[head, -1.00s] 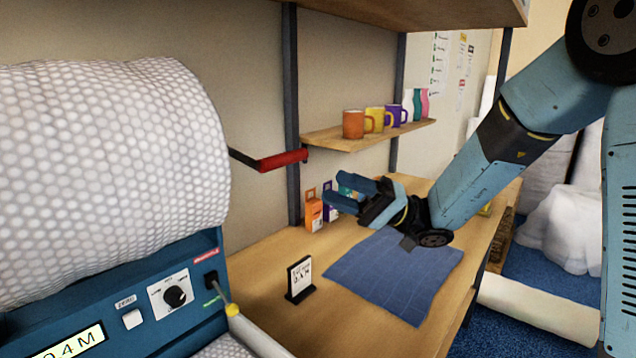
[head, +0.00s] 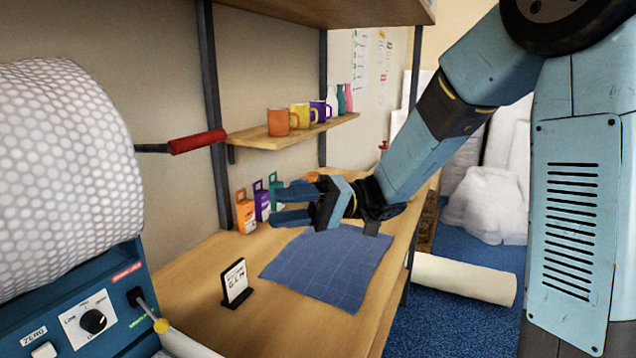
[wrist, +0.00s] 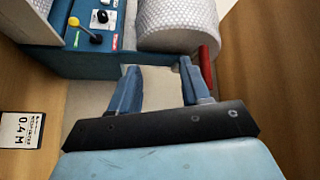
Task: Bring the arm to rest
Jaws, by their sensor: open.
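My gripper (head: 272,205) is open and empty in the head view, its two blue fingers pointing left above the workbench. It hangs over the far left edge of the blue cloth (head: 328,268), in front of the small boxes at the wall. In the wrist view my gripper (wrist: 158,85) shows its two fingers spread apart with nothing between them. Beyond the fingers is the bubble-wrap machine (wrist: 100,58) with its roll (wrist: 178,25).
A sign (head: 236,282) stands on the workbench (head: 196,268) left of the cloth. Small boxes (head: 246,212) stand by the wall. A shelf (head: 290,134) holds several mugs and bottles. A red-handled bar (head: 197,142) sticks out by the post. A white roll (head: 465,279) lies on the floor.

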